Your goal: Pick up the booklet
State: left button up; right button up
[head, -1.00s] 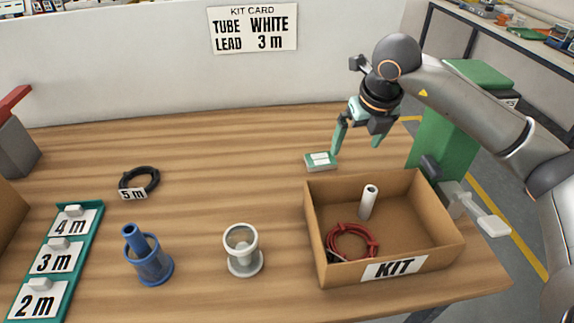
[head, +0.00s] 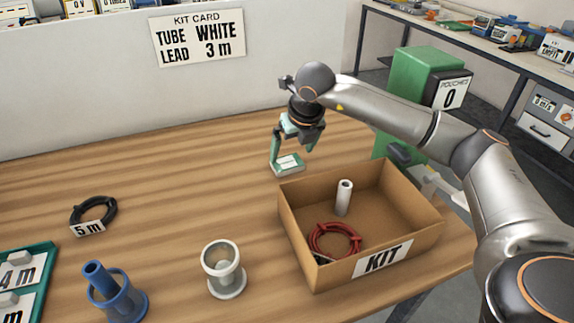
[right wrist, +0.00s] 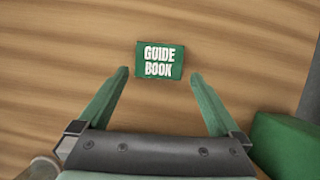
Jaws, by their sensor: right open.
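The booklet (head: 288,165) is a small green and white block lying on the wooden table, behind the kit box. In the right wrist view the green booklet (right wrist: 160,60) reads "GUIDE BOOK" and lies just beyond the fingertips, centred between them. My right gripper (head: 290,160) is open and points down above the booklet; its fingers (right wrist: 158,75) are spread to either side, with nothing held. In the head view the gripper partly overlaps the booklet, and I cannot tell the exact height gap. My left gripper is not in view.
The open cardboard kit box (head: 410,236) stands in front, holding a white tube (head: 344,197) and a red coiled lead (head: 335,240). A white holder (head: 223,270), a blue holder (head: 116,294) and a black coil (head: 94,215) stand left. A green pouch dispenser (head: 425,75) stands right. The table behind-left is clear.

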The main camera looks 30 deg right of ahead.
aim_at(288, 163)
jog(key=x, duration=0.5)
jog(key=shift+s+a, duration=0.1)
jog(key=shift+r, duration=0.1)
jog(key=c, duration=1)
